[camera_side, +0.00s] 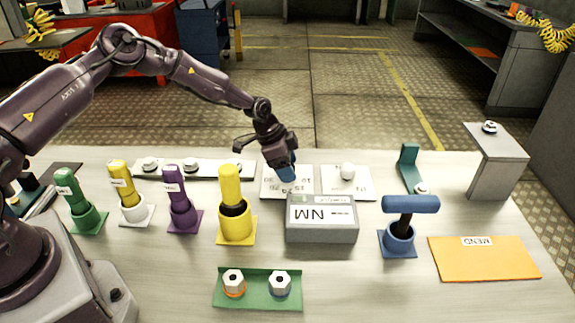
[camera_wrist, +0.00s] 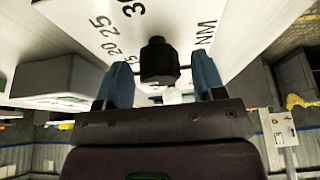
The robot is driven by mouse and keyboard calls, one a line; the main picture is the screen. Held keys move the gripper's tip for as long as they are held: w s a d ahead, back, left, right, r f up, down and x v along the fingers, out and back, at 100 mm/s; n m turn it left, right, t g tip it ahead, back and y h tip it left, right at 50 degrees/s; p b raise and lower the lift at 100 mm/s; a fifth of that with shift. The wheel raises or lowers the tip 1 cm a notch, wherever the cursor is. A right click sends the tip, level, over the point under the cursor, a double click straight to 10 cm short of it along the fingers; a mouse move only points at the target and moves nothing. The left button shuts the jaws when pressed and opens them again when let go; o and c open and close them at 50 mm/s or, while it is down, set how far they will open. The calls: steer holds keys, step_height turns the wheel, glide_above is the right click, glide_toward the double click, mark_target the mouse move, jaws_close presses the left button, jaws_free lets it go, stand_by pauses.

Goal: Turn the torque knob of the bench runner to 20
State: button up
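The dial plate (camera_side: 268,190) is white with black numbers and lies behind the grey NM box in the side view. In the wrist view the dial plate (camera_wrist: 75,15) shows 20, 25, part of a 30 and the letters NM. A black knob (camera_wrist: 159,62) stands out from it. My gripper (camera_wrist: 162,82) has its two blue fingers either side of the knob, with a gap visible on both sides. In the side view my gripper (camera_side: 287,173) points down at the plate and hides the knob. I cannot tell which number the knob points to.
The grey NM box (camera_side: 322,233) stands just in front of the plate. A yellow tool (camera_side: 232,190) stands left and a blue T-handled tool (camera_side: 400,230) right. A green tray (camera_side: 257,302) holds two nuts.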

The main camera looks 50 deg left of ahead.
steer(key=shift+r, duration=0.1)
steer(key=v, duration=1.2)
steer(key=shift+r, duration=0.35)
steer(key=shift+s+a, duration=0.1)
steer(key=shift+s, duration=0.05)
steer(key=s+d+r+n+y, duration=0.1)
steer(key=s+d+r+n, duration=0.1)
steer(key=s+r, duration=0.5)
steer(key=s+d+r+n+t+y, duration=0.1)
steer(key=s+r+n, duration=0.3)
steer(key=s, duration=1)
steer(key=s+d+r+n+t+y, duration=0.1)
steer(key=s+d+r+n, duration=0.2)
steer(key=s+r, duration=0.6)
steer(key=shift+s+r, duration=0.35)
steer(key=shift+s, duration=0.55)
